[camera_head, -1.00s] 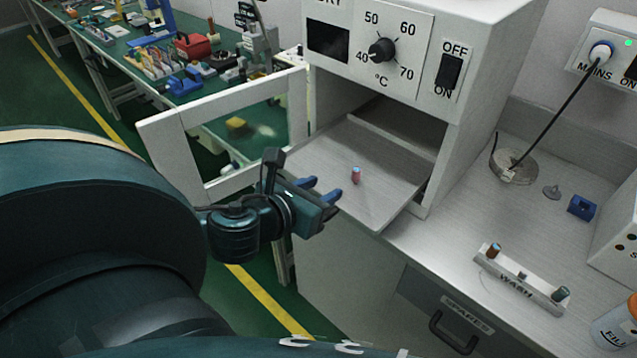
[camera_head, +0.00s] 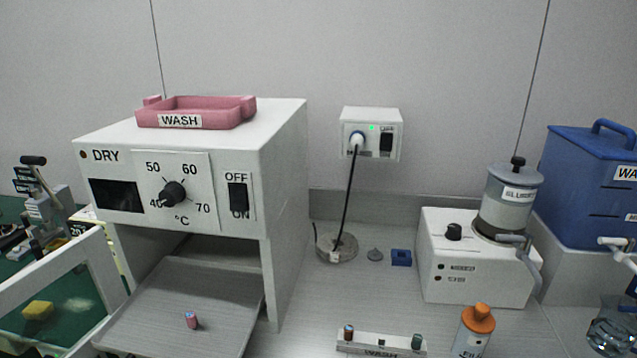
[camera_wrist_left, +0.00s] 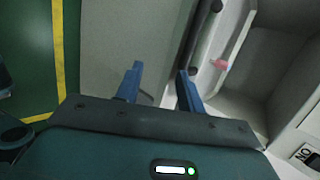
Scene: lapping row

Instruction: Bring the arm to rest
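My left gripper (camera_wrist_left: 158,71) shows only in the left wrist view. Its two blue fingers stand apart with nothing between them. A small pink piece (camera_wrist_left: 220,64) lies beyond the right finger, apart from it. In the head view the small pink-and-blue cylinder (camera_head: 191,320) stands on the grey tray (camera_head: 225,290) that sticks out of the white DRY oven (camera_head: 285,190). Neither of my arms shows in the head view now. My right gripper is in no view.
The oven's door frame (camera_head: 85,275) stands open at the left. A pink WASH tray (camera_head: 240,106) sits on the oven. A WASH rack (camera_head: 362,343), an orange-capped bottle (camera_head: 478,325), a slurry unit (camera_head: 480,275) and a blue tank (camera_head: 590,180) stand to the right.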

